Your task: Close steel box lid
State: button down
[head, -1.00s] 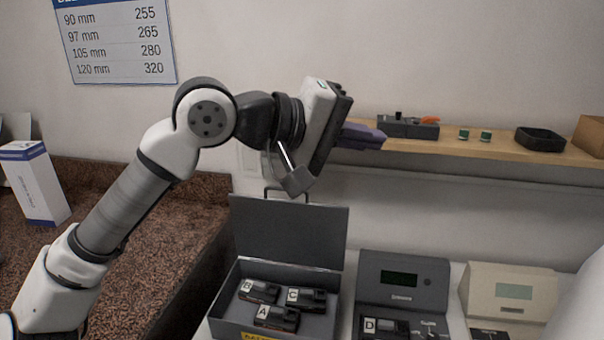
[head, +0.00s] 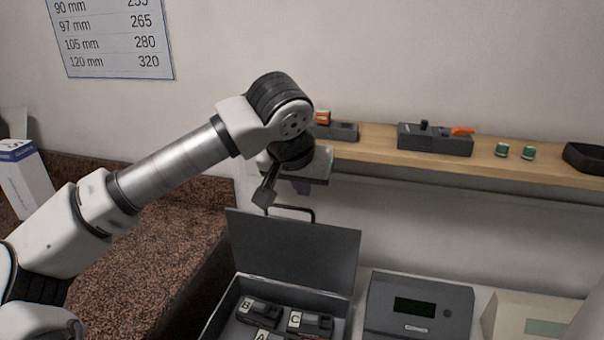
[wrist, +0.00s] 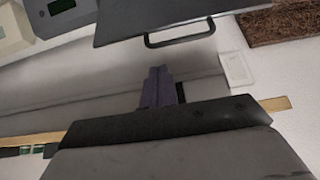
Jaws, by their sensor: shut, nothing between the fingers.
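The steel box (head: 222,308) is at the bottom centre of the head view, cut off by the lower edge. Its grey lid (head: 295,250) stands open and upright at the back, with a dark handle (head: 308,211) on its upper edge. In the wrist view the lid (wrist: 160,18) and its handle (wrist: 180,40) are at the top. My gripper (head: 318,190) is above and behind the lid's upper edge, mostly hidden by my wrist. In the wrist view its purple fingers (wrist: 156,82) are together and empty, apart from the handle.
Labelled modules (head: 310,321) lie inside the box. A dark device (head: 418,305) stands to its right. A wooden shelf (head: 370,153) with small tools runs along the wall close to my gripper. A brown granite counter (head: 150,250) is at left.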

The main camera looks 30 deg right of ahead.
jog(key=p+x, duration=0.1)
jog(key=x, duration=0.4)
jog(key=shift+w+d+f, duration=0.15)
jog(key=shift+f, duration=0.15)
jog(key=shift+f, duration=0.1)
